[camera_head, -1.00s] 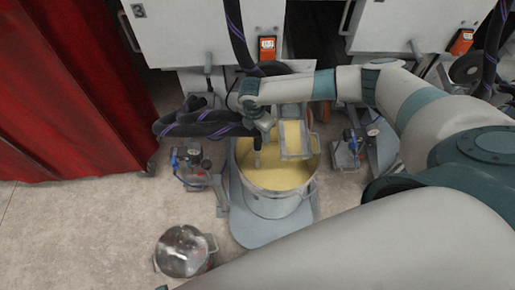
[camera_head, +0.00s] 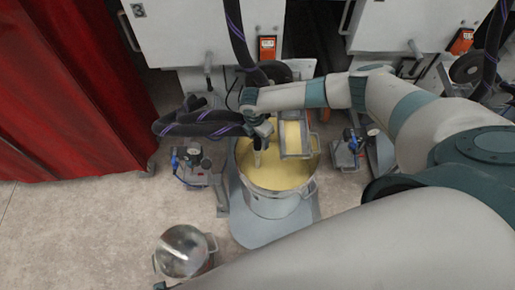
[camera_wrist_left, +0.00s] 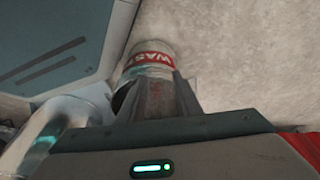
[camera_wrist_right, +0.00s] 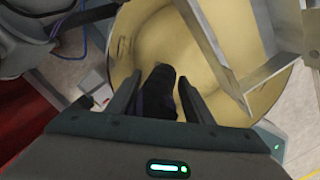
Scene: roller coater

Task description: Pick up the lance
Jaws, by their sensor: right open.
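The lance appears to be the dark piece on the end of the black hose with purple stripes (camera_head: 205,128). It hangs over a metal pot (camera_head: 272,205) of yellow liquid. In the right wrist view the dark piece (camera_wrist_right: 160,82) stands between the two fingers of my right gripper (camera_wrist_right: 158,98), which is open around it. In the head view my right gripper (camera_head: 260,138) is above the pot, and the arm hides part of the lance. My left gripper (camera_wrist_left: 165,97) looks shut and empty, with its fingers together in front of a can with a red label (camera_wrist_left: 150,60).
A metal chute (camera_head: 291,142) lies over the pot, right beside my right gripper. White cabinets (camera_head: 190,35) stand behind. A smaller pot with a shiny lid (camera_head: 182,252) is at the lower left. Small pump units (camera_head: 190,165) flank the large pot. A red curtain (camera_head: 60,100) hangs at the left.

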